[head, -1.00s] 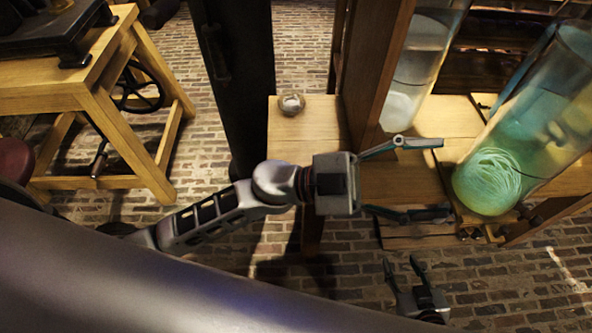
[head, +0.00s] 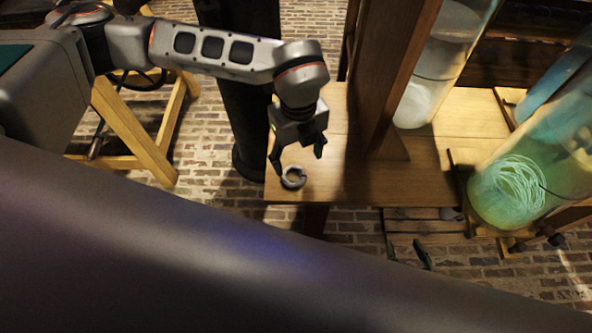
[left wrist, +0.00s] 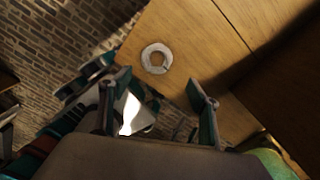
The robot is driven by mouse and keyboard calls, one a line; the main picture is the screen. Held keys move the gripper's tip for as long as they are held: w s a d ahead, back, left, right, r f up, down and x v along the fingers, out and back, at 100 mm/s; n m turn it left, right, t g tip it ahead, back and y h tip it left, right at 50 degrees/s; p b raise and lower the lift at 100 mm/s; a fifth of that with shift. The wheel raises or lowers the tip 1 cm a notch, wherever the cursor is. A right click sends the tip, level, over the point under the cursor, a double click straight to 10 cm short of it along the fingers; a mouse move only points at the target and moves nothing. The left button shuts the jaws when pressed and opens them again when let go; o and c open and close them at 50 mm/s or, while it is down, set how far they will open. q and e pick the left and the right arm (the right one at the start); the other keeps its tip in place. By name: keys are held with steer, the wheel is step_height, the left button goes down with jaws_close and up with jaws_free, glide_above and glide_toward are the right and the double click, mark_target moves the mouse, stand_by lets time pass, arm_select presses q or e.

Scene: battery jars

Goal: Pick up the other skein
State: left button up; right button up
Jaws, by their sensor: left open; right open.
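A small pale ring-shaped skein (head: 293,186) lies on the near left part of the wooden bench top (head: 345,190). It also shows in the left wrist view (left wrist: 146,60), apart from the fingers and ahead of the gap between them. My left gripper (head: 298,160) is open and empty, pointing down just above this skein. Its fingers also show in the left wrist view (left wrist: 157,92). A loose tangle of pale green strands, another skein (head: 522,182), sits inside the right glass jar (head: 490,205) in greenish liquid.
A wooden upright (head: 392,80) stands on the bench right of the left gripper. Behind it is a second glass jar (head: 437,65) with whitish contents. A dark post (head: 250,120) stands left of the bench. The bench top around the pale skein is clear.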

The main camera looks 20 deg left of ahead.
mark_target(294, 174)
arm_select(q)
steer(key=f, duration=0.5)
steer(key=a+f, duration=0.1)
steer(key=f, duration=0.1)
steer(key=shift+s+f, duration=0.2)
steer(key=shift+f, duration=0.1)
steer(key=c, duration=1)
